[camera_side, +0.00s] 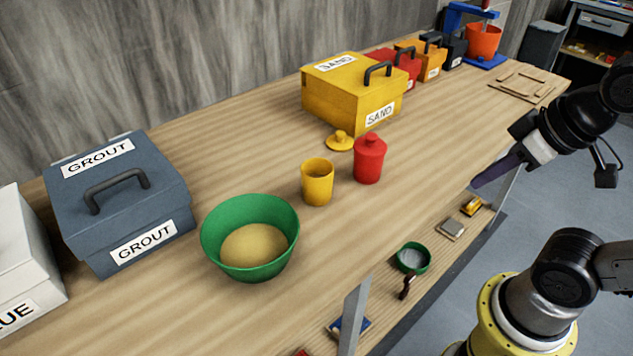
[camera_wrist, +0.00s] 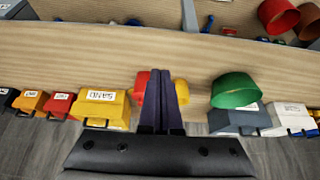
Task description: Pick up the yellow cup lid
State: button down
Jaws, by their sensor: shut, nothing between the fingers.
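The yellow cup lid (camera_side: 340,142), a disc with a small knob, lies on the table in front of the yellow SAND box. The open yellow cup (camera_side: 318,183) stands nearer, to the left of a red lidded cup (camera_side: 369,160). My gripper (camera_side: 477,185) is shut and empty, held over the table's front edge, well to the right of the lid and apart from it. In the wrist view my fingers (camera_wrist: 160,73) are together, with the red cup (camera_wrist: 139,84) and yellow cup (camera_wrist: 182,91) showing on either side. I cannot make out the lid there.
A green bowl (camera_side: 218,230) of sand stands left of the cup. The yellow SAND box (camera_side: 335,98) is behind the lid, and a GROUT box (camera_side: 60,215) is at left. Small tools and a green dish (camera_side: 427,263) lie along the front edge. Table between cups and edge is clear.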

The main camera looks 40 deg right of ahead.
jog(key=c, duration=0.6)
grip_release()
